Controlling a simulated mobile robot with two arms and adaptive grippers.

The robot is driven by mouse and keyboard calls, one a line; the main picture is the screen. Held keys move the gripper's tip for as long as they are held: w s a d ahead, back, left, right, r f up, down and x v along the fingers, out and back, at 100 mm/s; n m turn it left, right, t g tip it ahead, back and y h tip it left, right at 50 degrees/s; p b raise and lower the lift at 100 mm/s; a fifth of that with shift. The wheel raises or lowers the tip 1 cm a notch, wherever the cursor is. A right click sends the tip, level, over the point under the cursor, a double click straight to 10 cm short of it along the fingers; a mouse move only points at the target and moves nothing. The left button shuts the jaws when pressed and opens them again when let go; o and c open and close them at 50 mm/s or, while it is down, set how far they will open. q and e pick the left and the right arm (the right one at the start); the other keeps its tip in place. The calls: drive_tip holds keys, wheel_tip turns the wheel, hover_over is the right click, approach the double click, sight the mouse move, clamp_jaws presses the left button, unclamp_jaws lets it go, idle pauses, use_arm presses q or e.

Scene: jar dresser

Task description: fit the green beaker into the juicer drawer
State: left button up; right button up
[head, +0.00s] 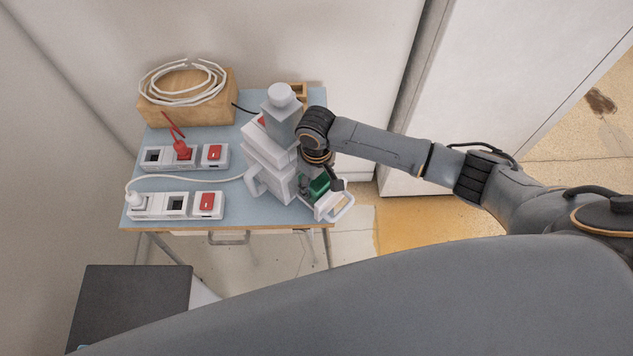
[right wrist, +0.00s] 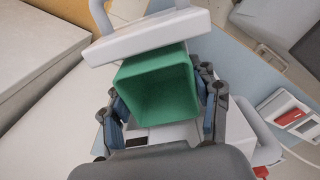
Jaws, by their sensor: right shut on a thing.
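The green beaker (head: 320,186) is at the front of the white juicer (head: 268,155), by the pulled-out juicer drawer (head: 333,207). In the right wrist view the open-topped beaker (right wrist: 158,88) sits right behind the white drawer front (right wrist: 148,36), its mouth facing the camera. My right gripper (head: 318,178) is shut on the beaker, with a finger on each side of it; the fingers also show in the right wrist view (right wrist: 164,108). The beaker's base is hidden, so I cannot tell whether it rests on the drawer floor. My left gripper is out of view.
The juicer stands on a blue-topped table (head: 236,212). Two power strips (head: 190,157) with red switches, a red plug (head: 181,148) and a white cable lie left of it. A wooden box (head: 190,108) with coiled white cable is at the back left.

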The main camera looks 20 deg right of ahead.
drive_tip(key=shift+f, duration=0.85)
drive_tip(key=shift+f, duration=0.15)
drive_tip(key=o, duration=1.1)
drive_tip(key=shift+o, duration=0.2)
wheel_tip(320, 180, up, 12)
drive_tip(key=b, duration=0.1)
drive_tip(key=shift+r, duration=0.2)
